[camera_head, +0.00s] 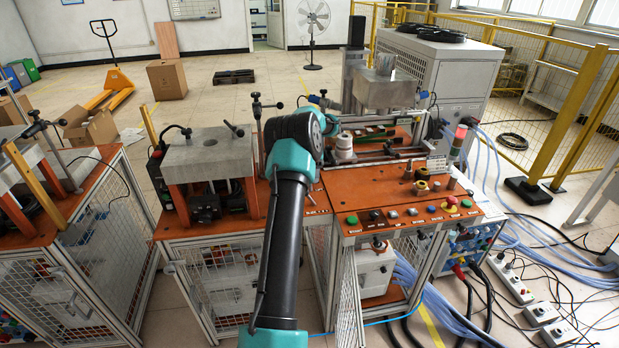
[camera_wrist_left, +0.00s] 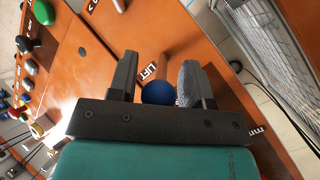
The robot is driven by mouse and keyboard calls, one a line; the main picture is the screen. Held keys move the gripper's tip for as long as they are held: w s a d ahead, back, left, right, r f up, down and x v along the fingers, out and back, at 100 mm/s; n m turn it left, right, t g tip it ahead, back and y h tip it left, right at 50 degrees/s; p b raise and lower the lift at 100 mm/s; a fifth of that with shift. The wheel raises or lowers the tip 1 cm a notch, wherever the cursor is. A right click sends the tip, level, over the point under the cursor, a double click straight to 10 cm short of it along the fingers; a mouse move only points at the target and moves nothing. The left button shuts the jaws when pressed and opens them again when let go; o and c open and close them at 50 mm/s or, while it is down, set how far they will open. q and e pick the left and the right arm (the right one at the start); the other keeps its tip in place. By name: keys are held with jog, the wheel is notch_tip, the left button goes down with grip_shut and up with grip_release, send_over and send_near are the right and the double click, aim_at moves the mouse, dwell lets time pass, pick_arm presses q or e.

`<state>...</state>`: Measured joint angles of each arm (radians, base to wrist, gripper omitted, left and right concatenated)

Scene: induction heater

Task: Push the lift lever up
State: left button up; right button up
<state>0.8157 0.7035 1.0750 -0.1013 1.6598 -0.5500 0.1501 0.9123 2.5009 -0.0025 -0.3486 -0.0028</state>
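The blue ball knob (camera_wrist_left: 158,92) of the lift lever shows in the left wrist view, beside a white "LIFT" label (camera_wrist_left: 152,72) on the orange panel. My left gripper (camera_wrist_left: 157,64) is open, with one finger on each side of the knob in the picture. I see a gap between the knob and the left finger; I cannot tell whether the knob touches the right finger or how deep it sits. The lever's shaft is mostly hidden. In the head view my teal arm covers the lever and its own fingers. My right gripper is in neither view.
The orange workbench (camera_head: 349,218) carries a row of buttons, with a red-and-yellow emergency stop (camera_head: 451,202) and a signal tower (camera_head: 457,144) at the right. A grey block station (camera_head: 208,155) is to the left.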

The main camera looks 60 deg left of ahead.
pick_arm(q)
jog(key=shift+o, duration=0.9)
jog(key=v, duration=0.7)
jog(key=shift+a+r, duration=0.15)
jog(key=shift+a, duration=0.05)
jog(key=shift+w, duration=0.1)
jog(key=shift+x, duration=3.7)
jog(key=shift+r, duration=0.1)
